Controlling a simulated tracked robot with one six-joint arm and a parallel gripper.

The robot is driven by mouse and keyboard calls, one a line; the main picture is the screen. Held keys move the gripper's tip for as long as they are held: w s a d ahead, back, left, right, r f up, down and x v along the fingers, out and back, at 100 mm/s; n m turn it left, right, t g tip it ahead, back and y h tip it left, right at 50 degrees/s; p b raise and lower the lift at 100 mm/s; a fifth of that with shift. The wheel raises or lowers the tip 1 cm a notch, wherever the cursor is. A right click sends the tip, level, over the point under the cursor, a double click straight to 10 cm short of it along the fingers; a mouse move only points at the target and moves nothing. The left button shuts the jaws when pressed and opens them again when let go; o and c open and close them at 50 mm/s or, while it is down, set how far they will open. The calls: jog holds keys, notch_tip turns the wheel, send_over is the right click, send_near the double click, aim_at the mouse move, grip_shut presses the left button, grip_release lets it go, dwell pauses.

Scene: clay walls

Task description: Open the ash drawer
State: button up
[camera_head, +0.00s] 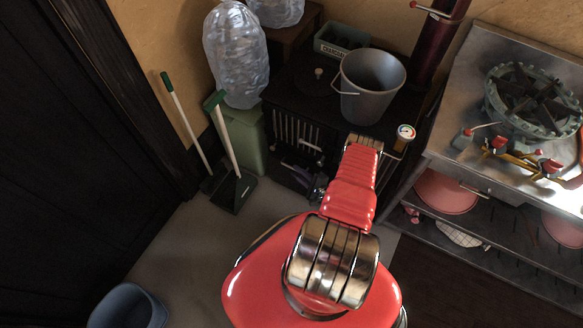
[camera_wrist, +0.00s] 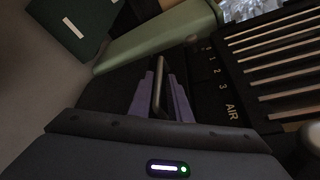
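The black stove (camera_head: 285,95) stands against the back wall, with a slatted front grille. The ash drawer's front (camera_wrist: 115,88) looks like a dark panel low on the stove in the wrist view. A thin metal handle (camera_wrist: 158,84) stands out from it. My gripper (camera_wrist: 160,92) has its two purple fingers on either side of the handle, with small gaps visible, so it looks open around it.
A metal bucket (camera_head: 370,88) and a green charcoal box (camera_head: 341,40) are on the stove. A green bin (camera_head: 240,140) and a dustpan (camera_head: 232,190) stand left of it. A metal table (camera_head: 480,165) with a burner is at right. Floor at lower left is clear before a blue-grey bin (camera_head: 128,308).

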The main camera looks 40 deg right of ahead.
aim_at(291, 167)
jog(key=shift+x, duration=2.3)
jog(key=shift+c, duration=0.2)
grip_shut()
